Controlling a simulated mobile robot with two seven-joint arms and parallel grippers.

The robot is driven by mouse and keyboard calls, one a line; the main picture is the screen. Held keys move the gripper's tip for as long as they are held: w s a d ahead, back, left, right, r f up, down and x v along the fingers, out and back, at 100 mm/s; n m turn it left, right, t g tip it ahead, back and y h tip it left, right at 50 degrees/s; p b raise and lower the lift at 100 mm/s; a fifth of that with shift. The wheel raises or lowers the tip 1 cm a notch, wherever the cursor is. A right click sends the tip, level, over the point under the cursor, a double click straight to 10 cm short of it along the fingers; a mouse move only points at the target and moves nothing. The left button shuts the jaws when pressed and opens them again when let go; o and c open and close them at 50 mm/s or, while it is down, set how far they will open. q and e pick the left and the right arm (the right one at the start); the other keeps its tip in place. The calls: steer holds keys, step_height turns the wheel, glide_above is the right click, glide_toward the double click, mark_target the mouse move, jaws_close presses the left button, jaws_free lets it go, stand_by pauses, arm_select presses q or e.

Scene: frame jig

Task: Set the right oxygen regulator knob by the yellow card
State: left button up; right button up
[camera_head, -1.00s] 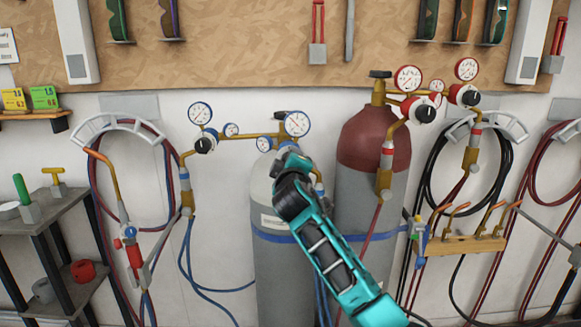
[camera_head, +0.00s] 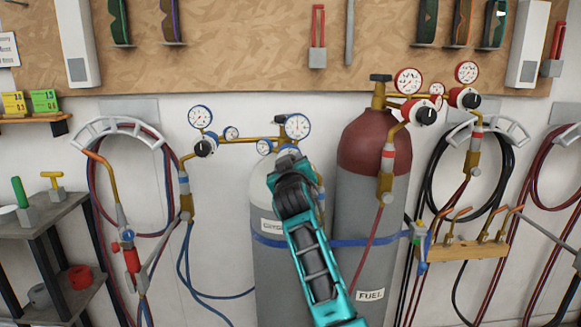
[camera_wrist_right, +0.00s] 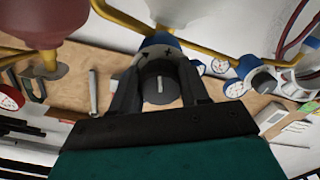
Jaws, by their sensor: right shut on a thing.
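The yellow card (camera_head: 13,102) stands on a small shelf at the far left of the head view, beside a green card (camera_head: 45,99); their print is too small to read surely. The right oxygen regulator, with its large blue-rimmed gauge (camera_head: 297,126), sits above the grey oxygen cylinder (camera_head: 268,272). My right gripper (camera_head: 287,155) covers its knob in the head view. In the wrist view, my right gripper's fingers (camera_wrist_right: 158,75) are shut on either side of the dark round knob (camera_wrist_right: 160,92), which has a pale mark on its face. My left gripper is not in view.
The left oxygen regulator knob (camera_head: 206,147) is to the left on the same brass pipe. The red-topped fuel cylinder (camera_head: 372,145) and its red-rimmed gauges (camera_head: 408,79) stand close on the right. Hoses hang on both sides.

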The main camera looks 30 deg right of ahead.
steer(key=shift+f, duration=0.1)
stand_by(0.3)
steer(key=o, duration=1.1)
steer(key=shift+c, duration=0.2)
steer(key=shift+a, duration=0.1)
steer(key=v, duration=1.2)
steer(key=shift+s, duration=0.45)
steer(key=shift+a, duration=0.1)
